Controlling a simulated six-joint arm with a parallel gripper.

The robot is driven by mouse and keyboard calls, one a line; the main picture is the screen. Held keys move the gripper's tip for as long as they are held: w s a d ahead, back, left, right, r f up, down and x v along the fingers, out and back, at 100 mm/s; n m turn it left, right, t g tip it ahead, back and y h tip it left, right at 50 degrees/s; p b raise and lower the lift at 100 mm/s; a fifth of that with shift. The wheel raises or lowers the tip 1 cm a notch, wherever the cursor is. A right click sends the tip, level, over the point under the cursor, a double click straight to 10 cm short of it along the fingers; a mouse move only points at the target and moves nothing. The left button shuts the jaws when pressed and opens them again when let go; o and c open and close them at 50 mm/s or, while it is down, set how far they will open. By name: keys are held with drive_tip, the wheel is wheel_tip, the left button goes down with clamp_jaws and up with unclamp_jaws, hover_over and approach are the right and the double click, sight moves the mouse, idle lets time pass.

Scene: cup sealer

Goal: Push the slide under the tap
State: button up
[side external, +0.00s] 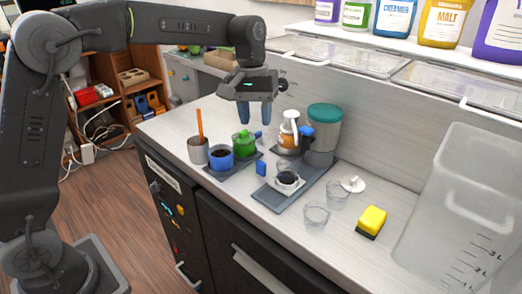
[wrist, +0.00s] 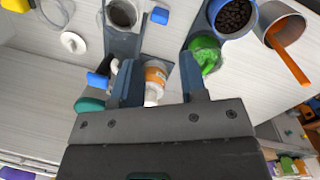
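A long grey base (side external: 265,198) lies on the counter. A small dark plate, likely the slide, sits on it under a clear cup with dark contents (side external: 288,178). The cup also shows at the top of the wrist view (wrist: 122,13). The tap's blue handle (side external: 306,130) is in front of a clear container with a teal lid (side external: 324,112), behind the cup; it also shows in the wrist view (wrist: 97,80). The outlet is hard to make out. My gripper (side external: 254,120) is open and empty above the counter, left of the tap and apart from the slide.
A blue block (side external: 261,168) stands left of the cup. A blue cup (side external: 221,158), green pot (side external: 244,144), grey cup with orange stick (side external: 198,150) and orange-labelled jar (side external: 288,137) crowd nearby. Empty glasses (side external: 316,215) and a yellow sponge (side external: 371,221) lie right.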

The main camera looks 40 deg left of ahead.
sight(260, 161)
drive_tip(key=f+n+h, duration=0.1)
drive_tip(key=f+n, duration=0.3)
drive_tip(key=d+f+n+h, duration=0.1)
drive_tip(key=f+n, duration=0.3)
drive_tip(key=f, duration=0.1)
drive_tip(key=f+n+h, duration=0.1)
drive_tip(key=f+n, duration=0.3)
drive_tip(key=shift+d+f+n, duration=0.15)
drive_tip(key=shift+d+n, duration=0.1)
drive_tip(key=shift+n, duration=0.15)
clamp_jaws()
idle(0.4)
